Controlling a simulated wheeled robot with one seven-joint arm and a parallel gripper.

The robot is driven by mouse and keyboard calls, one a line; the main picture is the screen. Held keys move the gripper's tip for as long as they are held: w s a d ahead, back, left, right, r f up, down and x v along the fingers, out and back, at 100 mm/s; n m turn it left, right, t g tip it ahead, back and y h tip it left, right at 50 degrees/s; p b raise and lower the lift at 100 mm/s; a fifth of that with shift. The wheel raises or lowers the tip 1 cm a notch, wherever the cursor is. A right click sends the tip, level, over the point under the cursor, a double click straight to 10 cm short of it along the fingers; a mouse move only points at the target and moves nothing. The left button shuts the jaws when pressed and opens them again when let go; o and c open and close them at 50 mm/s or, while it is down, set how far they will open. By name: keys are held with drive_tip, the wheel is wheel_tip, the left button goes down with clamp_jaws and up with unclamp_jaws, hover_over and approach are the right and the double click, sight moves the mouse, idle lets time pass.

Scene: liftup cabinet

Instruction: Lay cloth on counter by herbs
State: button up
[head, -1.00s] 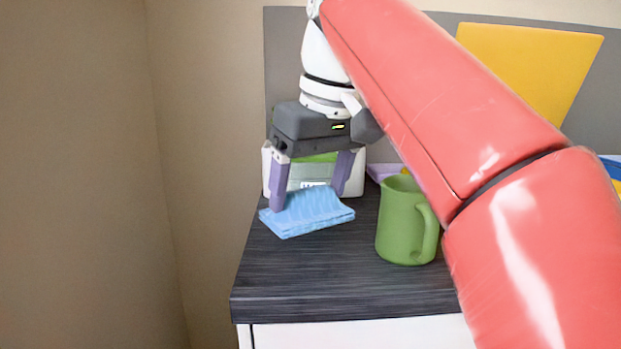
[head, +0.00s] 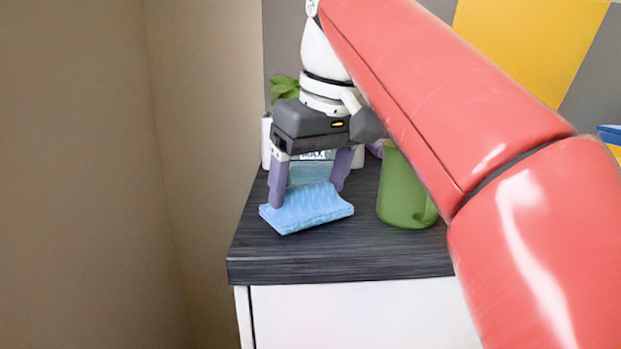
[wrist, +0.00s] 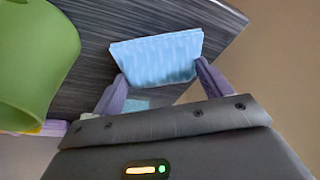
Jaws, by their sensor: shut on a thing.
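My gripper (head: 309,190) points down over the counter, shut on a folded light blue cloth (head: 315,212). The wrist view shows the cloth (wrist: 157,57) between the fingertips (wrist: 160,80). The herbs (head: 285,90) show as green leaves behind my gripper at the counter's back left. Their white pot (head: 266,142) is mostly hidden by my gripper.
A green mug (head: 400,190) stands right of the cloth, partly covered by my arm, and also shows in the wrist view (wrist: 35,60). Bare counter lies in front, ending at the front and left edges.

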drive_tip(key=shift+f+b, duration=0.45)
drive_tip(key=shift+f, duration=0.1)
drive_tip(key=o, duration=2)
drive_tip(key=shift+o, duration=0.2)
